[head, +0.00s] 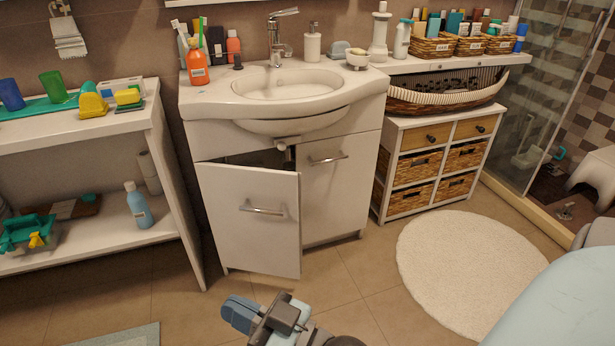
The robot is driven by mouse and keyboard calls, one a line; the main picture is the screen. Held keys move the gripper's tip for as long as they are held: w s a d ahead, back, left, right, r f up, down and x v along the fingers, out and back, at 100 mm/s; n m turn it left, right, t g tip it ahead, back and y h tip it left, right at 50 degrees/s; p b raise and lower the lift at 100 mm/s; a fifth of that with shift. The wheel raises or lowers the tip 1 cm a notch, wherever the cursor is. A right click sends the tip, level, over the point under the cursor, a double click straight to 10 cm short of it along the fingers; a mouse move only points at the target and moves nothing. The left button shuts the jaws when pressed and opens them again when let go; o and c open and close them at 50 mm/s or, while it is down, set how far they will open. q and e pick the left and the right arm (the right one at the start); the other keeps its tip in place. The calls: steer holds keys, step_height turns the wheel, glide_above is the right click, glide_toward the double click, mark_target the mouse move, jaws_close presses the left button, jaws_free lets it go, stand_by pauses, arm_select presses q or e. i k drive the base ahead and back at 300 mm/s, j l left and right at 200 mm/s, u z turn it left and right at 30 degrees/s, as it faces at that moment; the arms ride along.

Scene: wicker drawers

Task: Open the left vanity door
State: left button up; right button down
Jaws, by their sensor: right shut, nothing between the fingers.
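The white vanity (345,205) stands at the centre under a sink. Its left door (235,225) is ajar, with its right edge swung out toward me and a dark gap showing above it. A horizontal metal handle (262,210) is on this door. The right door (335,195) looks closed and has its own handle (328,160). My right gripper (262,316) is at the bottom of the head view, below and in front of the left door, apart from its handle. It is shut and empty. My left gripper is not in view.
A white shelf (150,120) with cups and a blue bottle (138,205) stands close on the left. A wicker drawer unit (440,165) is on the right. A round white rug (465,265) lies on the tiled floor, which is clear before the vanity. A bath mat (125,338) is at lower left.

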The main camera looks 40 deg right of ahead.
mark_target(255, 215)
steer(key=l, duration=0.55)
steer(key=i+l+z, duration=0.1)
steer(key=l, duration=0.5)
steer(key=i+l, duration=0.15)
steer(key=l, duration=0.4)
